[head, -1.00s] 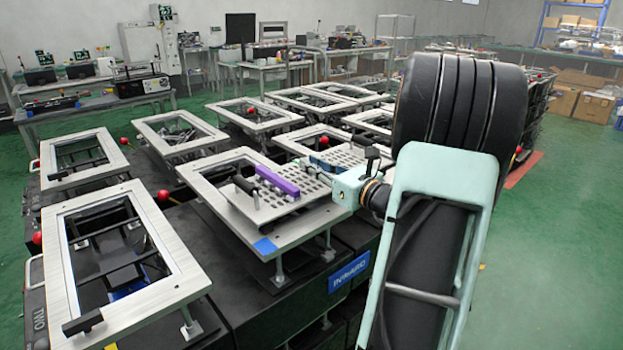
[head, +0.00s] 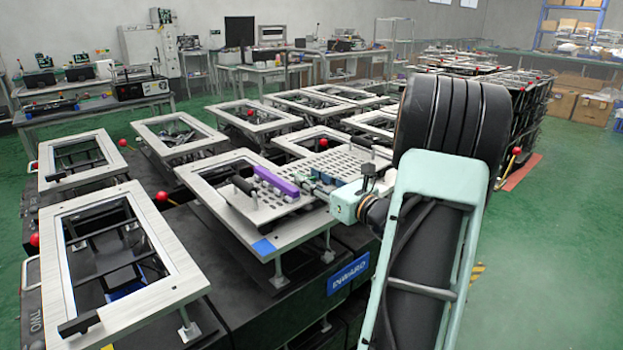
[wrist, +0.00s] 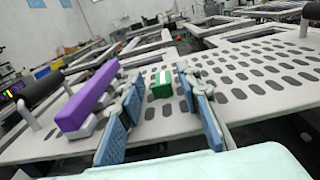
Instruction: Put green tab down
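My gripper is open and low over the plate. In the head view my gripper (head: 320,187) points left over the plate, beside a purple bar (head: 277,181). I cannot make out the green tab clearly in the head view.
The purple bar (wrist: 88,97) stands close to the left finger. A black handle (wrist: 42,88) is farther left.

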